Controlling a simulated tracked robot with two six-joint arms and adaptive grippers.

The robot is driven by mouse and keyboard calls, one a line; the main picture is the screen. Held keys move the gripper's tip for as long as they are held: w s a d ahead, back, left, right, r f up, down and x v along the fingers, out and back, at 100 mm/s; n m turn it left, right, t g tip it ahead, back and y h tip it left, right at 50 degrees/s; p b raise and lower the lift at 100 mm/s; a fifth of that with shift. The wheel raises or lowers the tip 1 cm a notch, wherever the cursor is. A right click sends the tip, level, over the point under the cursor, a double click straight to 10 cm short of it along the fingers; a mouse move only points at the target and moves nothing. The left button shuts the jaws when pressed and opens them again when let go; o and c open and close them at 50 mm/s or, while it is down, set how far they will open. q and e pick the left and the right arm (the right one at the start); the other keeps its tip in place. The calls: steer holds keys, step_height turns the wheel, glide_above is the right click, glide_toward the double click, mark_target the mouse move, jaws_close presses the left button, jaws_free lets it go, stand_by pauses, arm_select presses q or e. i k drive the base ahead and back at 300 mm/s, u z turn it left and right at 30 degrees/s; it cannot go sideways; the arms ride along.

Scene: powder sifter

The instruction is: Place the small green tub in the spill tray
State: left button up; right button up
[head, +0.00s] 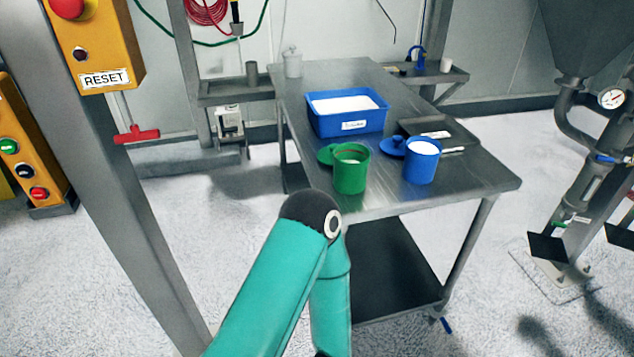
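The small green tub (350,177) stands upright and open near the front-left edge of the steel table (465,182), with pale contents inside. A green lid (326,155) shows beside it on the left; I cannot tell whether they touch. A shallow dark grey tray (462,133), which looks like the spill tray, lies towards the table's right edge, behind the blue tub. A small pale item lies in it. A teal arm of mine rises in front of the table, its elbow below the green tub. Neither gripper is in view.
An open blue tub (421,165) with white contents stands right of the green tub, its blue lid (392,147) beside it. A blue bin (347,122) of white powder stands behind. A grey post (110,190) rises at left. The table's front right is clear.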

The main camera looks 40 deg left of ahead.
mark_target(441, 139)
steer(key=k, duration=1.15)
steer(key=u, duration=0.35)
steer(key=i, duration=0.9)
steer(key=u, duration=0.05)
